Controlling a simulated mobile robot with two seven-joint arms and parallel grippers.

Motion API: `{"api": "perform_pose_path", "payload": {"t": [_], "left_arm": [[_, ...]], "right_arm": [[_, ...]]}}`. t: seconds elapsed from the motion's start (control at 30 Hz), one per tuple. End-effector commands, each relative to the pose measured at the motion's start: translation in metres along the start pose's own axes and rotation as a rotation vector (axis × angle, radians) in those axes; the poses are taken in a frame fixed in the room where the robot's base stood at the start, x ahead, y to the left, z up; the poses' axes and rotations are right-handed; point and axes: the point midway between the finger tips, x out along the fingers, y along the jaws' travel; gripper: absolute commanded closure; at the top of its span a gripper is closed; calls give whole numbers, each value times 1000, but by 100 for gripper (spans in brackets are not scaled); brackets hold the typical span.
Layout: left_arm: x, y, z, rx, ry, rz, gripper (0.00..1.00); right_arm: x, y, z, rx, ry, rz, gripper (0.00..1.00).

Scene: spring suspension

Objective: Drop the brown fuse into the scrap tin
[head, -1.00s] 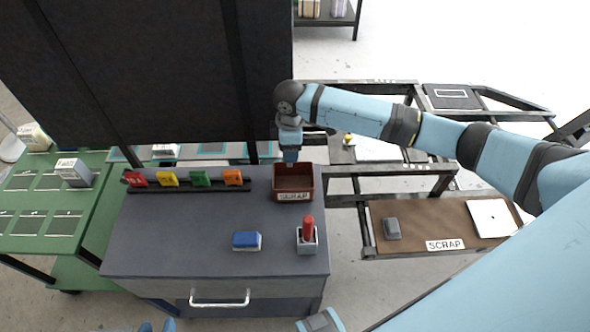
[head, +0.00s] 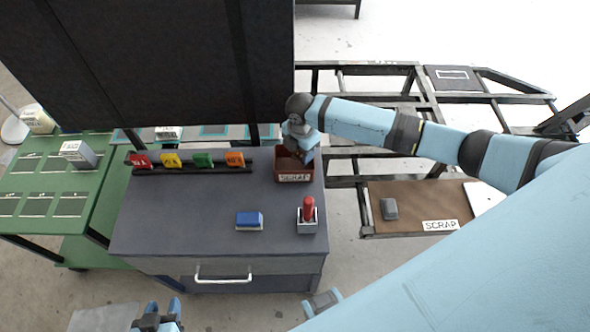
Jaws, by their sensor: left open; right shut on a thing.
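The scrap tin (head: 282,171) is a small dark red open box with a SCRAP label, at the back right of the grey cabinet top. My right gripper (head: 301,155) is over the tin, pointing down, and covers part of its opening. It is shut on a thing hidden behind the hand. I see no brown fuse elsewhere; the rack (head: 180,171) holds red, yellow, green and orange fuses. My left gripper (head: 163,306) is open and empty at the bottom edge, in front of the cabinet.
A blue block (head: 249,221) and a red-handled switch (head: 308,212) stand on the cabinet top (head: 180,220). A tall dark panel (head: 150,70) rises behind the rack. A brown board (head: 410,206) with a SCRAP label is to the right. A green table (head: 75,235) is at left.

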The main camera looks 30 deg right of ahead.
Motion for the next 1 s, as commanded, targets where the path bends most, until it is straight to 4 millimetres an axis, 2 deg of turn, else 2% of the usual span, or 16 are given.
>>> {"api": "perform_pose_path", "payload": {"t": [0.03,0.1,0.43,0.47,0.57,0.87,1.0], "left_arm": [[6,0,9,-1,0,0,57],[9,0,12,-2,1,1,57],[8,0,7,-4,10,1,57],[8,0,7,-4,10,1,57],[8,0,8,-4,9,1,57],[9,0,12,-4,1,1,57],[9,0,12,-4,-1,1,57]], "right_arm": [[12,0,0,0,0,0,70],[16,0,0,0,0,0,70],[17,0,0,1,0,0,70],[17,0,0,1,0,0,43],[17,0,0,1,0,0,20],[16,0,0,1,0,0,18],[4,1,0,0,0,2,18]]}}
